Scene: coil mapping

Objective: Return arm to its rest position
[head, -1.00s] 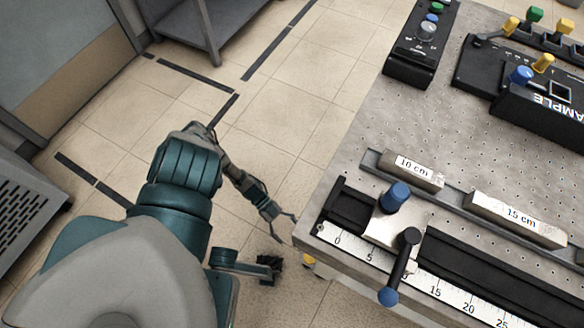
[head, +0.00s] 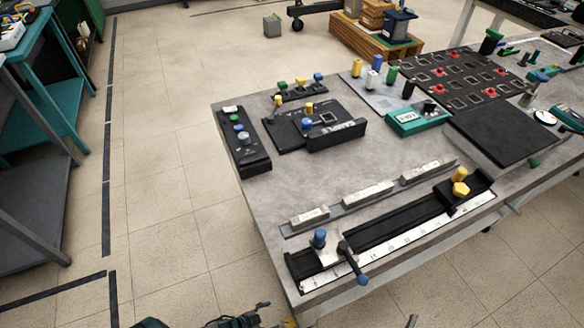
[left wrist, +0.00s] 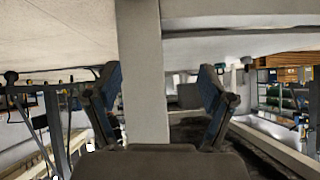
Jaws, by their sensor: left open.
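In the left wrist view my left gripper (left wrist: 160,85) is open, with its two dark-blue fingers spread wide and nothing held. A pale upright post (left wrist: 143,65) shows between the fingers, beyond them. In the head view only dark parts of an arm or gripper (head: 238,319) show at the bottom edge, low and left of the table's near corner. The rest is cut off. My right gripper cannot be made out in either view.
The grey bench (head: 300,190) carries a ruled rail (head: 400,235) with a blue-knobbed slider (head: 325,247) and a yellow-knobbed one (head: 465,190). Labelled bars (head: 368,193) lie behind the rail. Open tiled floor (head: 165,190) lies left of the bench; a teal shelf (head: 45,115) stands far left.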

